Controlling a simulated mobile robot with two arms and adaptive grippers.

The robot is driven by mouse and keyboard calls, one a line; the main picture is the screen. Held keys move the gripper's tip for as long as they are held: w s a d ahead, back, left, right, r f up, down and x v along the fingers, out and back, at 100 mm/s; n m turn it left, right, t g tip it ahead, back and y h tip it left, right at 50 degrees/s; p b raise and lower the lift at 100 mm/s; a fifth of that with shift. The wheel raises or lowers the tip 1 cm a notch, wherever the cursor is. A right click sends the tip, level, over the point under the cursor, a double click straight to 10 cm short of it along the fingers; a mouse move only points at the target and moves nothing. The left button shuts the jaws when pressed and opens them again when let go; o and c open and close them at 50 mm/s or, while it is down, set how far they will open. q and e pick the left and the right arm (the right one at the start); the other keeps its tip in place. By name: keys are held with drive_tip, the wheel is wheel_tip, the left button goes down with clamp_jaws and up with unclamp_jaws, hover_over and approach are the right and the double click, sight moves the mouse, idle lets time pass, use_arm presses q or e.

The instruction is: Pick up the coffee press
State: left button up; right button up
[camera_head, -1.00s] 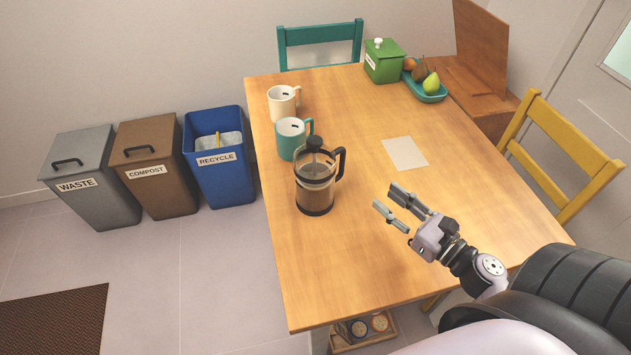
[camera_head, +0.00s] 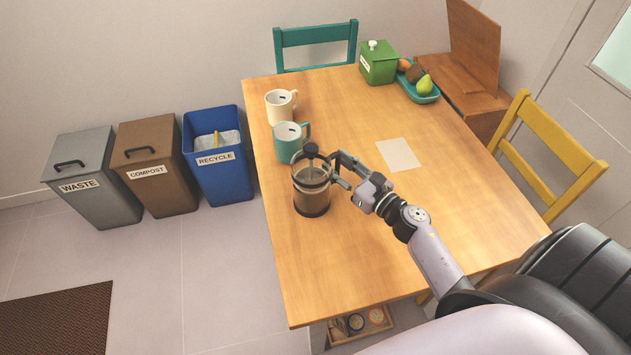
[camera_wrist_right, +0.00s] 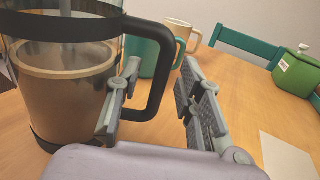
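The coffee press (camera_head: 311,193) is a glass jug with a black lid, base and handle, brown inside, standing upright on the wooden table. In the right wrist view the coffee press (camera_wrist_right: 62,95) fills the left side. My right gripper (camera_head: 341,170) is at its handle. In the wrist view the right gripper (camera_wrist_right: 158,88) is open, its two fingers spread with the upright of the black handle (camera_wrist_right: 158,75) between them. The left finger lies inside the handle loop; the right finger is apart from the handle. My left gripper is not in view.
A teal mug (camera_head: 290,143) stands close behind the press, and a cream mug (camera_head: 280,107) beyond it. A paper sheet (camera_head: 398,154), a green box (camera_head: 378,63) and a fruit tray (camera_head: 421,91) are farther right. The table's near part is clear.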

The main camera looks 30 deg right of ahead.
drive_tip(key=shift+w+a, duration=0.1)
drive_tip(key=shift+w, duration=0.2)
drive_tip(key=shift+c, duration=0.4)
clamp_jaws()
idle(0.4)
drive_tip(key=shift+r, duration=0.15)
